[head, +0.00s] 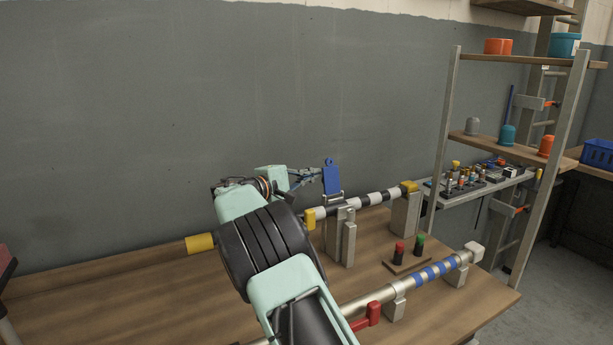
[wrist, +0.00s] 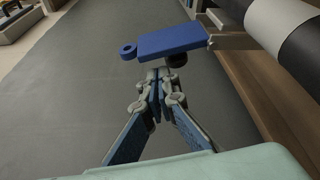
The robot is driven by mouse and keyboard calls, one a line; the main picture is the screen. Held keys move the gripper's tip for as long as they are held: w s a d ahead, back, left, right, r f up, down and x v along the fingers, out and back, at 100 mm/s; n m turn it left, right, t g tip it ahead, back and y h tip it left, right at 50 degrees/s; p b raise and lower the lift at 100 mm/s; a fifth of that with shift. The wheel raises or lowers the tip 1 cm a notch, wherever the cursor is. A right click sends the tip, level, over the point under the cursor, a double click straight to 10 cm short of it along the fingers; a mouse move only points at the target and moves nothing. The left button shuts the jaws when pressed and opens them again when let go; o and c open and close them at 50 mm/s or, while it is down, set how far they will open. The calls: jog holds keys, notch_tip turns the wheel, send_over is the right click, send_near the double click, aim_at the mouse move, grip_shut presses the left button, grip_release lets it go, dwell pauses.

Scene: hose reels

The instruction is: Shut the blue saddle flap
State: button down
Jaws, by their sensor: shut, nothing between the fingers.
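The blue saddle flap (head: 332,180) stands upright, open, above the grey saddle post (head: 341,240) that carries a black-and-white striped bar (head: 362,201). A ring tab tops the flap. In the wrist view the flap (wrist: 172,41) spans above the fingertips, its ring tab to the left and its hinge side by the bar (wrist: 282,22). My gripper (head: 317,173) is just left of the flap in the head view. In the wrist view its fingers (wrist: 160,76) are together and empty, very close to the flap; I cannot tell whether they touch it.
A second bar with blue bands (head: 434,272) and a red lever (head: 367,317) lies nearer on the bench. A red and a green button (head: 408,252) stand between the bars. A shelf rack (head: 451,130) rises at right. The bench's left part (head: 110,290) is clear.

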jog(key=shift+s+d+r, duration=0.15)
jog(key=shift+s+d, duration=0.05)
jog(key=shift+s, duration=0.35)
jog(key=shift+s+b, duration=0.1)
jog(key=shift+b, duration=0.75)
